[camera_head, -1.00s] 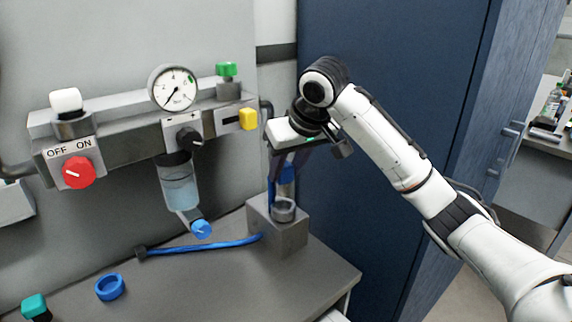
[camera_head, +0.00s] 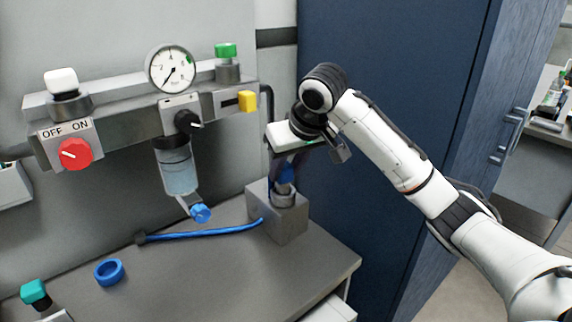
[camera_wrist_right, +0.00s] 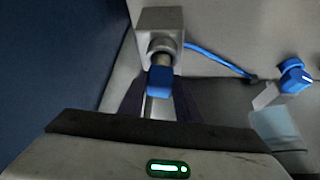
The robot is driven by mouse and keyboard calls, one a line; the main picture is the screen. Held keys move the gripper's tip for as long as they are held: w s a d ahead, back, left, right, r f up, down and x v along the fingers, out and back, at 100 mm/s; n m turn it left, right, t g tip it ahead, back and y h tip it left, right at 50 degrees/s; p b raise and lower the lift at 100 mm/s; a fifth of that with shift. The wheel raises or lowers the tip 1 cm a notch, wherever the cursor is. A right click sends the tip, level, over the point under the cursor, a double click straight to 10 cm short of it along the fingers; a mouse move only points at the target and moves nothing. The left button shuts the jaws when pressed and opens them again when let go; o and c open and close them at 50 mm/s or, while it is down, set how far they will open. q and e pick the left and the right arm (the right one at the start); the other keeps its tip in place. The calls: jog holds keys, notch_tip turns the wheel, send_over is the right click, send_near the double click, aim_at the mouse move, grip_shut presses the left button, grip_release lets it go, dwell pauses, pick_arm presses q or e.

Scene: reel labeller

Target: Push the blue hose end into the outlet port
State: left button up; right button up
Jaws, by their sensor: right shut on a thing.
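The blue hose end (camera_head: 287,173) with a metal tip is held upright between the fingers of my right gripper (camera_head: 287,168), which is shut on it. In the right wrist view the blue hose end (camera_wrist_right: 160,82) sits between the dark fingers, its metal tip pointing at the ring. The outlet port, a metal ring (camera_head: 284,201) on top of a grey block (camera_head: 290,226), is directly below. The tip meets the ring's mouth; how deep it sits I cannot tell. The ring also shows in the right wrist view (camera_wrist_right: 161,46). My left gripper is not in view.
A blue hose (camera_head: 205,232) lies on the grey bench (camera_head: 220,275) left of the block. A blue ring (camera_head: 108,272) lies at the front left. The wall unit with gauge (camera_head: 172,69), red knob (camera_head: 75,154) and filter bowl (camera_head: 178,172) is left of my gripper. A blue cabinet stands behind.

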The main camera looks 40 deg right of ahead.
jog(key=shift+f, duration=0.7)
jog(key=shift+f+p, duration=0.25)
jog(key=shift+p, duration=0.9)
dwell(1.7)
jog(key=shift+s+f, duration=0.1)
jog(key=shift+f, duration=0.3)
dwell(0.8)
jog(key=o, duration=1.2)
jog(key=shift+r, duration=0.1)
